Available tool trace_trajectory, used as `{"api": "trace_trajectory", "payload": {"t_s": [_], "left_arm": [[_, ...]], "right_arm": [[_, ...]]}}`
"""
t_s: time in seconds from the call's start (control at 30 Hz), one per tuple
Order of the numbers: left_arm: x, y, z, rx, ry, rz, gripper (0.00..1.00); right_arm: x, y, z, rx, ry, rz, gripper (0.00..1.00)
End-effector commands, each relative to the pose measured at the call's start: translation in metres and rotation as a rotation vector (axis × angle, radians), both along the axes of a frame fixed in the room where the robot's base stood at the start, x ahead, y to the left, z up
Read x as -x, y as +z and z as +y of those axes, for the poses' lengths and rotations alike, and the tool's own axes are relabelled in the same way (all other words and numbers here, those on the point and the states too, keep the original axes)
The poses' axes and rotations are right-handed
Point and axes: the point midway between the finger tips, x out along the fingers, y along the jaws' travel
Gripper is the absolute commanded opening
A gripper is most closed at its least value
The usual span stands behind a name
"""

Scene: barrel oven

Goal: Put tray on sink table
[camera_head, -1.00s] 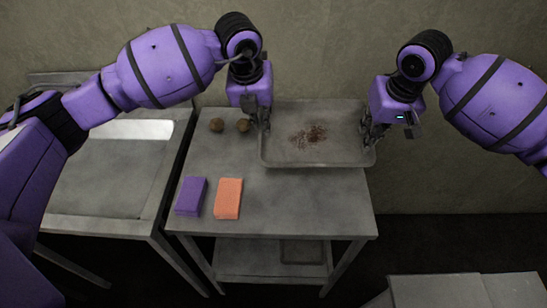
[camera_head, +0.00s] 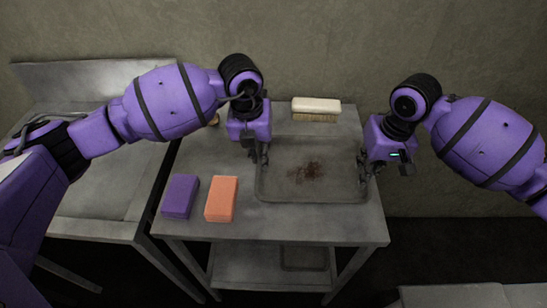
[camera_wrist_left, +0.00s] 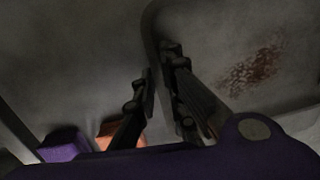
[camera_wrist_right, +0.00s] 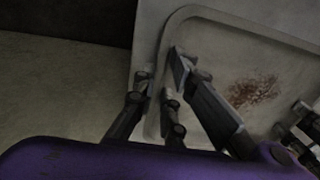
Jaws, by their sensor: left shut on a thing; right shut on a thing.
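The grey metal tray (camera_head: 330,190), with a reddish-brown stain in it, is held level between my two grippers over the right part of the small metal table. My left gripper (camera_head: 262,156) is shut on its left rim, and my right gripper (camera_head: 366,166) is shut on its right rim. The left wrist view shows the tray's wall between the fingers (camera_wrist_left: 158,92); the right wrist view shows the same at the other rim (camera_wrist_right: 160,95). I cannot tell whether the tray touches the tabletop. The sink table (camera_head: 95,212) appears to be the metal unit at the left, partly behind my left arm.
A purple sponge (camera_head: 180,196) and an orange sponge (camera_head: 222,198) lie left of the tray on the small table (camera_head: 225,228). A brush (camera_head: 316,109) lies behind the tray. A brown round object (camera_head: 214,119) is partly hidden by my left gripper. Another grey surface (camera_head: 455,297) is at lower right.

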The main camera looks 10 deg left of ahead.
Motion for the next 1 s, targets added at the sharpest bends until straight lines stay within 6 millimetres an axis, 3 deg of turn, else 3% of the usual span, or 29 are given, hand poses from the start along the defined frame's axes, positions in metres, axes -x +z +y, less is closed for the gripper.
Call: {"api": "trace_trajectory", "payload": {"t_s": [0.03,0.17,0.57,1.0], "left_arm": [[0.003,-0.006,-0.004,0.006,-0.01,0.009,0.13],[0.002,-0.001,-0.003,0.005,-0.008,0.004,0.3],[0.001,0.006,-0.001,0.003,-0.002,-0.001,0.3],[0.009,0.091,0.006,0.002,-0.004,-0.002,0.3]], "right_arm": [[-0.001,-0.003,0.003,-0.008,-0.002,-0.002,0.13],[-0.001,0.001,0.002,-0.006,-0.001,-0.004,0.29],[0.0,-0.001,0.0,-0.001,0.0,-0.001,0.29],[0.0,-0.001,0.0,-0.001,0.0,0.0,0.29]]}}
